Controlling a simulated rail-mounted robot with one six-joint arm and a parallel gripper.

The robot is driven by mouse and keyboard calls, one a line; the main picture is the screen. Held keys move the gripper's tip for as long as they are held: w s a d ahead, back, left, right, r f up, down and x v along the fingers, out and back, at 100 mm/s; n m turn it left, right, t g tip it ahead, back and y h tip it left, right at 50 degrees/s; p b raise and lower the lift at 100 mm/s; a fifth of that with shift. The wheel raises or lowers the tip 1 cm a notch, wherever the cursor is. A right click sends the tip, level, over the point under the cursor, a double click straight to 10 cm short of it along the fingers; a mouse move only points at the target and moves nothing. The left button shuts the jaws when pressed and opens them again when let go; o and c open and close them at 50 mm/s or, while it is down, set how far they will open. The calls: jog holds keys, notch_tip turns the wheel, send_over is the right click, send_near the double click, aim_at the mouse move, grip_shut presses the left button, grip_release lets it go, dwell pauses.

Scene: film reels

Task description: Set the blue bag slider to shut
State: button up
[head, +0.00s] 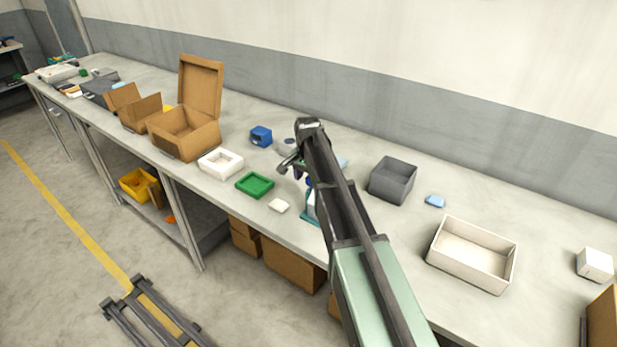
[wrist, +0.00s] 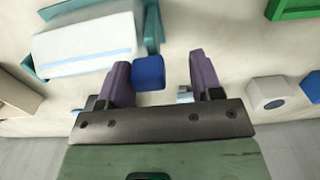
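In the wrist view, a white bag with a pale blue stripe (wrist: 85,47) lies in a teal holder (wrist: 44,12) at the upper left. The blue slider (wrist: 149,73) is a rounded block at the holder's right end. My gripper (wrist: 160,63) is open, with its two purple fingers either side of the slider. The slider is close to the left finger, and there is a wide gap to the right finger. I cannot tell whether the left finger touches it. In the head view my arm hides most of the bag, and a corner of the teal holder (head: 308,217) shows beside it.
A green tray (head: 255,185), white tray (head: 221,162) and small white block (head: 279,206) lie left of my arm. A blue block (head: 261,136) is behind them. A grey bin (head: 393,180) and cream box (head: 471,254) stand to the right. An open cardboard box (head: 185,133) is farther left.

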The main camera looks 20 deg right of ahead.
jog(key=shift+s+d, duration=0.1)
jog(key=shift+r+p, duration=0.25)
jog(key=shift+p, duration=0.05)
notch_tip(320, 180, up, 10)
jog(key=p, duration=1)
jog(key=shift+r, duration=0.15)
